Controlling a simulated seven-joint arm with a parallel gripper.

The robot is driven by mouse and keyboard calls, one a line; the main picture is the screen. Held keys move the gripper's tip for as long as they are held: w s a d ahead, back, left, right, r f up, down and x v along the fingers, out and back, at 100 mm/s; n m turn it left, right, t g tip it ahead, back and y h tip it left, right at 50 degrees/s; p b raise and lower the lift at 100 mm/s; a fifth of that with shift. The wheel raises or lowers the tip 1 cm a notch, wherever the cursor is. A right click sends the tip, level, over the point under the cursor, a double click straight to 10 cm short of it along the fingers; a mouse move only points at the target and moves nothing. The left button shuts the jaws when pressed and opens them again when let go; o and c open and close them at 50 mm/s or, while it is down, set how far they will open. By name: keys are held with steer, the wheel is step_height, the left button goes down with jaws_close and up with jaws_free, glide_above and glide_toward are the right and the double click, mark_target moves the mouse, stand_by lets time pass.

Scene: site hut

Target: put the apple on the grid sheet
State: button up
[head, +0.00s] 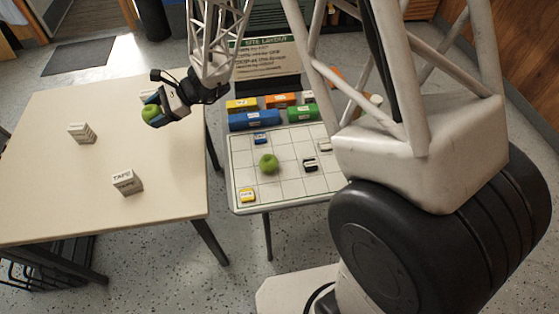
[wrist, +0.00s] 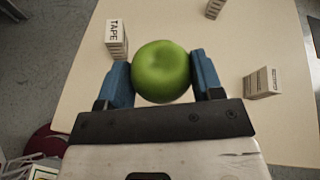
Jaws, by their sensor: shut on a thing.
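My gripper (head: 157,108) is over the left table, with its blue fingers shut on a green apple (head: 149,112). In the wrist view the apple (wrist: 162,72) sits between the two fingers and appears raised above the tabletop. The grid sheet (head: 292,183) is a white sheet with dark lines on the smaller table to the right of my gripper. A second green, round, apple-like thing (head: 268,163) rests on the grid sheet. My arm hides part of the sheet's right side.
The left table (head: 60,190) holds a TAPE box (head: 127,182), another small box (head: 81,132) and a box partly behind my gripper. Small blue, yellow and black-and-white blocks lie on the sheet. Blue (head: 254,121), green (head: 302,112), yellow and orange blocks line its back. A gap separates the tables.

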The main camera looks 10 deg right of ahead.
steer(key=s+d+m+t, duration=0.2)
steer(key=s+d, duration=0.1)
steer(key=d, duration=0.8)
steer(key=s+d+m+t, duration=0.2)
steer(key=s+d+t, duration=0.1)
steer(key=d, duration=0.7)
steer(key=s+d+m+t, duration=0.2)
steer(key=s+d, duration=0.1)
steer(key=d, duration=0.8)
steer(key=s+d+f+m+t+h, duration=0.1)
steer(key=s+d+m+t+h, duration=0.2)
steer(key=s+d, duration=0.55)
steer(key=shift+s+a+f, duration=0.1)
steer(key=shift+s+f, duration=0.1)
steer(key=shift+f, duration=2.35)
steer(key=shift+s+f, duration=0.15)
steer(key=shift+f, duration=2.35)
steer(key=shift+w, duration=0.1)
steer(key=w, duration=0.5)
steer(key=w+f, duration=0.1)
steer(key=w, duration=1)
steer(key=shift+f, duration=0.25)
steer(key=shift+s+f, duration=0.1)
steer(key=shift+f, duration=0.05)
steer(key=shift+f, duration=1.6)
